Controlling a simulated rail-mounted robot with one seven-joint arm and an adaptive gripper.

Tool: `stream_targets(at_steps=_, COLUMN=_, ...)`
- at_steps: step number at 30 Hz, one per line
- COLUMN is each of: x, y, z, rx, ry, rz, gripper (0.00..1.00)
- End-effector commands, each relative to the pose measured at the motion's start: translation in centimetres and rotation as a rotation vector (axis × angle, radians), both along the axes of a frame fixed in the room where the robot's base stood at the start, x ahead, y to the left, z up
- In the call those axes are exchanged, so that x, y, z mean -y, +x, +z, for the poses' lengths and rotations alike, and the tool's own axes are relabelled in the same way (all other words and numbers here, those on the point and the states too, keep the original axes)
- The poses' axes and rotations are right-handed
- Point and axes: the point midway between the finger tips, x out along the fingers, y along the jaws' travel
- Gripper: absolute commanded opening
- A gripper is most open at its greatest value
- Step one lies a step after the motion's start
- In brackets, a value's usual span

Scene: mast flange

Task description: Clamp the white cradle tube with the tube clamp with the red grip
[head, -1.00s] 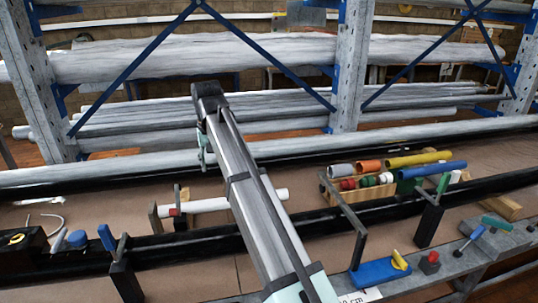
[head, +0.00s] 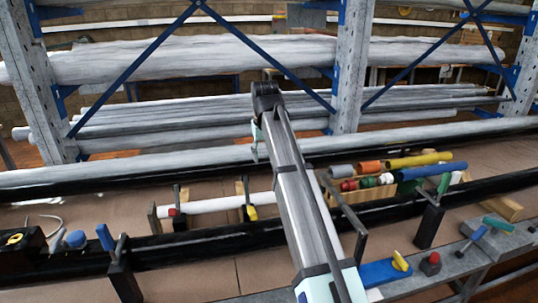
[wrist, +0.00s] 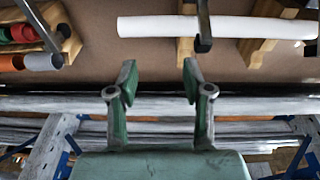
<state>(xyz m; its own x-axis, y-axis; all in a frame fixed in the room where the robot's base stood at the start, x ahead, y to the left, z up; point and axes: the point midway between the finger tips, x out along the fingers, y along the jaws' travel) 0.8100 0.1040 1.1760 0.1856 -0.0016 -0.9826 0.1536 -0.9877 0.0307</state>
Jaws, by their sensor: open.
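The white cradle tube (head: 215,205) lies level on the bench left of my arm. In the wrist view the tube (wrist: 150,27) rests on wooden cradle blocks (wrist: 262,36). The tube clamp with the red grip (head: 173,212) stands at the tube's left end; I cannot tell whether it presses on the tube. A clamp with a yellow grip (head: 251,212) stands farther right along the tube. My gripper (wrist: 158,75) is open and empty. It is apart from the tube, towards the rack side. My arm hides the tube's right end in the head view.
A wooden crate (head: 375,193) with several coloured tubes stands right of my arm. Dark posts and bars line the bench front. A blue block with a yellow handle (head: 385,272) lies on the grey front ledge (head: 465,250). Blue-and-grey racking (head: 345,75) stands behind.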

Motion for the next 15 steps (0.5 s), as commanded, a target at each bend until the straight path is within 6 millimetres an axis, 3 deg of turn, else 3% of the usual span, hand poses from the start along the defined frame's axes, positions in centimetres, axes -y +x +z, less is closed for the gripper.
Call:
stream_targets(at_steps=6, x=1.6, y=0.4, z=-0.1, rx=0.008, ry=-0.004, rz=0.000, gripper=0.50)
stream_targets(at_steps=15, x=1.8, y=0.4, z=-0.1, rx=0.010, ry=-0.005, rz=0.000, gripper=0.50)
